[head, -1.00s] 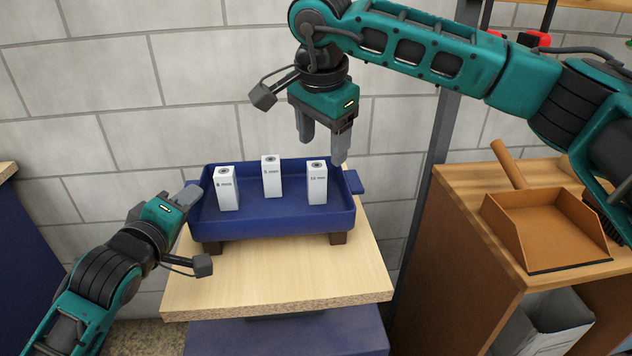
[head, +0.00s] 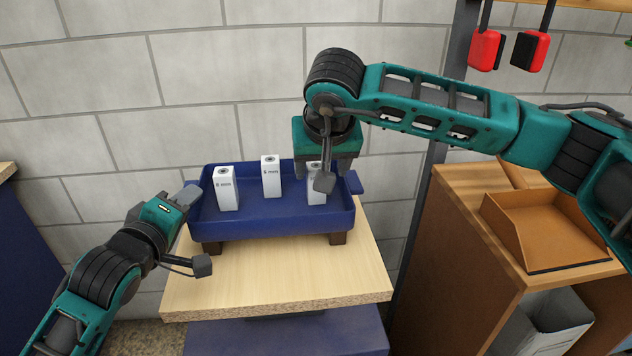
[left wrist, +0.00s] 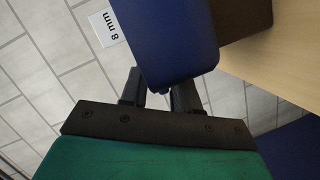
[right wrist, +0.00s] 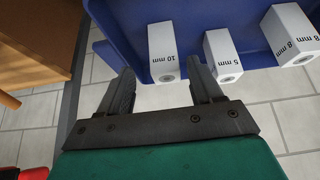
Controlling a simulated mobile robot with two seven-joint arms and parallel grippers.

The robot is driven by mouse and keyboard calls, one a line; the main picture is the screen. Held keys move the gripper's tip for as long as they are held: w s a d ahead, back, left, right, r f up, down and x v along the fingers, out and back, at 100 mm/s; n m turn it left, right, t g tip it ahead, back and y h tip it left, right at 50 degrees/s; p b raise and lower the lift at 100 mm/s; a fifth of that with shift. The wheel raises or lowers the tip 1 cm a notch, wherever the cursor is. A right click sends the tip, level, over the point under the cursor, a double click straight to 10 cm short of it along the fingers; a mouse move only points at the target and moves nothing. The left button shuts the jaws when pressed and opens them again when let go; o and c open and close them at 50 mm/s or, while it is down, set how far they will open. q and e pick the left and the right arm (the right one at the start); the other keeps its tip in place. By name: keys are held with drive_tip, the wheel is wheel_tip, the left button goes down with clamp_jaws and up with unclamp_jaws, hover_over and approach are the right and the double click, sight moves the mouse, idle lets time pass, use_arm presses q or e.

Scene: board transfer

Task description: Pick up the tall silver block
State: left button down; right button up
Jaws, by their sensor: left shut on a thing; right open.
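Three upright silver-white blocks stand in a blue tray (head: 275,224): the 8 mm block (head: 227,190) at left, the 5 mm block (head: 271,178) in the middle, the 10 mm block (head: 317,192) at right. They look alike in height, so I cannot tell which is the tall one. My right gripper (right wrist: 163,82) is open by the 10 mm block, which shows between and beyond its fingers in the right wrist view (right wrist: 163,48). In the head view that gripper partly hides the block. My left gripper (head: 192,193) is shut on the tray's left end.
The tray stands on dark feet on a light wooden table (head: 275,275) with clear room in front. A brown cabinet (head: 470,230) with an orange-brown open bin (head: 545,230) stands at right. A white block wall is close behind the tray.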

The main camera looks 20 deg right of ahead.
sight(313, 197)
drive_tip(key=shift+a+x, duration=0.1)
drive_tip(key=shift+x, duration=1.35)
drive_tip(key=shift+a+x, duration=0.15)
drive_tip(key=shift+x, duration=1.35)
drive_tip(key=shift+w+r, duration=0.1)
drive_tip(key=shift+w, duration=0.05)
drive_tip(key=c, duration=1.2)
